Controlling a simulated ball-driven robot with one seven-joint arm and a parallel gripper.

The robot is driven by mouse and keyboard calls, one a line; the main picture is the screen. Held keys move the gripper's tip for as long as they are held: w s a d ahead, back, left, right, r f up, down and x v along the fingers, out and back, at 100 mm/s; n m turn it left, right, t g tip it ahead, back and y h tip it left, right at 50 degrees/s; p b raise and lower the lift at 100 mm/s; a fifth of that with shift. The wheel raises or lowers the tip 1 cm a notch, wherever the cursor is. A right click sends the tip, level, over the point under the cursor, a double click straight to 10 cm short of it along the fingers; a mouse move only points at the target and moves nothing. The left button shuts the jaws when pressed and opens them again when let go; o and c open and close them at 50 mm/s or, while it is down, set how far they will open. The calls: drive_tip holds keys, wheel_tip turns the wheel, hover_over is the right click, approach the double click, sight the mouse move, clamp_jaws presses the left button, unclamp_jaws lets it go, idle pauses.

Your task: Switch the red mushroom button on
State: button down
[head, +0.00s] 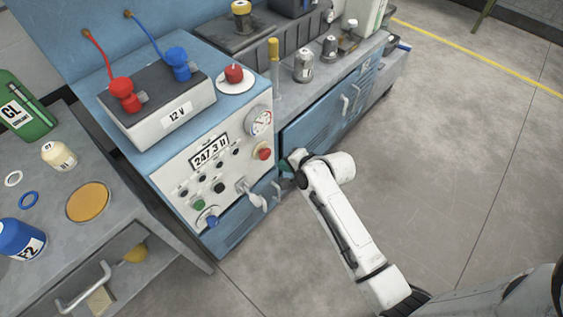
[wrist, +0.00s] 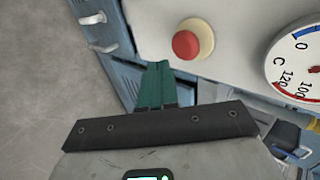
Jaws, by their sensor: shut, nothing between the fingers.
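A red mushroom button (head: 264,153) on a pale round collar sits on the white front panel (head: 228,146), below the dial gauge. In the wrist view the red button (wrist: 186,44) is just beyond and slightly right of the fingertips. My gripper (head: 284,166) is to the right of the button in the head view, close to the panel's right edge. Its green fingers (wrist: 157,65) are shut and empty in the wrist view. A gap in the picture separates the fingertips from the button; I cannot tell its depth.
A dial gauge (head: 260,121) sits above the button, and a silver lever (head: 250,193) juts out below. Another red knob (head: 234,73) stands on the cabinet top beside the 12 V battery (head: 158,112). Blue cabinet doors (head: 320,118) lie behind my gripper. The floor at right is clear.

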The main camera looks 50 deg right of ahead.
drive_tip(key=v, duration=0.8)
drive_tip(key=shift+s+p, duration=0.2)
drive_tip(key=shift+p, duration=0.25)
drive_tip(key=s+a+n+g, duration=0.4)
drive_tip(key=s+n, duration=0.4)
drive_tip(key=n, duration=0.1)
drive_tip(key=s+a+r+n+g, duration=0.1)
drive_tip(key=s+a+n+g, duration=0.3)
drive_tip(key=s+n, duration=0.4)
drive_tip(key=shift+s+a+n+p, duration=0.3)
drive_tip(key=shift+s+a+n, duration=0.15)
drive_tip(key=shift+a, duration=0.25)
